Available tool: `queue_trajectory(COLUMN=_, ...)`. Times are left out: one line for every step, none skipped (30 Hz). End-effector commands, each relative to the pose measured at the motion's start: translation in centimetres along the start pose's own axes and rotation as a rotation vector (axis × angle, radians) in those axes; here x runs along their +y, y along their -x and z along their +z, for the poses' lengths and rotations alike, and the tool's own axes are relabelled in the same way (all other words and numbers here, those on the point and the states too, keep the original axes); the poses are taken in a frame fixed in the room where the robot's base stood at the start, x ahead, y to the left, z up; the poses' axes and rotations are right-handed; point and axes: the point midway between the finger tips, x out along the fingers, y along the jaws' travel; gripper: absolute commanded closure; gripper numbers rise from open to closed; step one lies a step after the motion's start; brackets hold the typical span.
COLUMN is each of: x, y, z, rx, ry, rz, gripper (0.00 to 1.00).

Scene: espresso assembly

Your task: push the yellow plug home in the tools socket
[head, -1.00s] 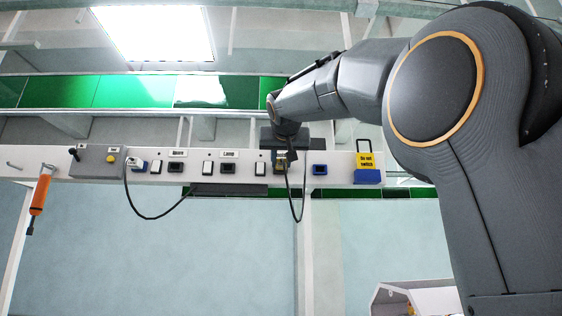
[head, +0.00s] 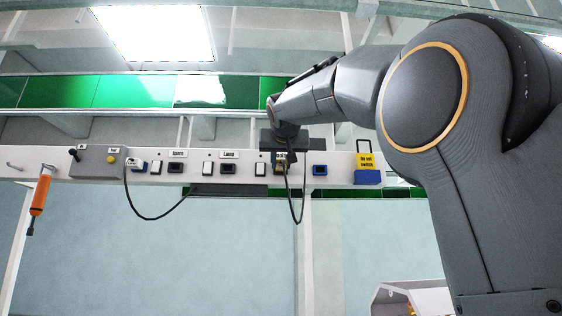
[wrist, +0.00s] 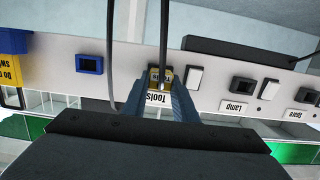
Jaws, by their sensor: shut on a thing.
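The yellow plug (wrist: 154,75) sits between the fingertips of my gripper (wrist: 160,86) in the wrist view, with a dark cable running up from it. My gripper (head: 283,150) is shut on the plug at the white rail in the head view; the plug (head: 279,167) shows just below it. The plug is at the tools socket, beside the "Tools" label (wrist: 159,98). The socket itself is hidden behind the plug and fingers. I cannot tell how deep the plug sits.
The white rail (head: 335,158) carries switches, dark sockets and a blue socket (head: 320,170) just right of my gripper. A yellow and blue lockout (head: 367,169) is farther right. A white plug (head: 133,163) is at the left. The plug's cable (head: 298,215) hangs below.

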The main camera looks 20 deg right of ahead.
Motion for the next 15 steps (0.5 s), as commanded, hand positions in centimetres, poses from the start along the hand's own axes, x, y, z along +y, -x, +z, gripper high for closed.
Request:
queue_trajectory(x=0.01, y=-0.09, z=-0.06, rx=0.000, ry=0.000, rz=0.000, gripper=1.00)
queue_trajectory(x=0.01, y=-0.14, z=-0.06, rx=0.000, ry=0.000, rz=0.000, gripper=1.00)
queue_trajectory(x=0.01, y=-0.21, z=-0.08, rx=0.000, ry=0.000, rz=0.000, gripper=1.00)
queue_trajectory(x=0.01, y=-0.25, z=-0.10, rx=0.000, ry=0.000, rz=0.000, gripper=1.00)
queue_trajectory(x=0.02, y=-0.30, z=-0.11, rx=0.001, ry=0.000, rz=0.000, gripper=1.00)
queue_trajectory(x=0.02, y=-0.37, z=-0.13, rx=0.001, ry=0.000, rz=0.000, gripper=1.00)
queue_trajectory(x=0.02, y=-0.41, z=-0.14, rx=0.001, ry=0.000, rz=0.000, gripper=1.00)
queue_trajectory(x=0.02, y=-0.46, z=-0.15, rx=0.001, ry=0.000, rz=0.000, gripper=1.00)
queue_trajectory(x=0.02, y=-0.53, z=-0.17, rx=0.001, ry=0.000, rz=0.000, gripper=1.00)
queue_trajectory(x=0.03, y=-0.58, z=-0.18, rx=0.001, ry=0.000, rz=0.000, gripper=1.00)
queue_trajectory(x=0.03, y=-0.64, z=-0.19, rx=0.001, ry=0.000, rz=0.000, gripper=1.00)
queue_trajectory(x=0.03, y=-0.71, z=-0.21, rx=0.001, ry=0.000, rz=0.000, gripper=1.00)
queue_trajectory(x=0.04, y=-0.76, z=-0.22, rx=0.001, ry=0.000, rz=0.000, gripper=1.00)
queue_trajectory(x=0.04, y=-0.82, z=-0.23, rx=0.001, ry=0.000, rz=0.000, gripper=1.00)
queue_trajectory(x=0.04, y=-0.90, z=-0.23, rx=0.001, ry=0.000, rz=0.000, gripper=1.00)
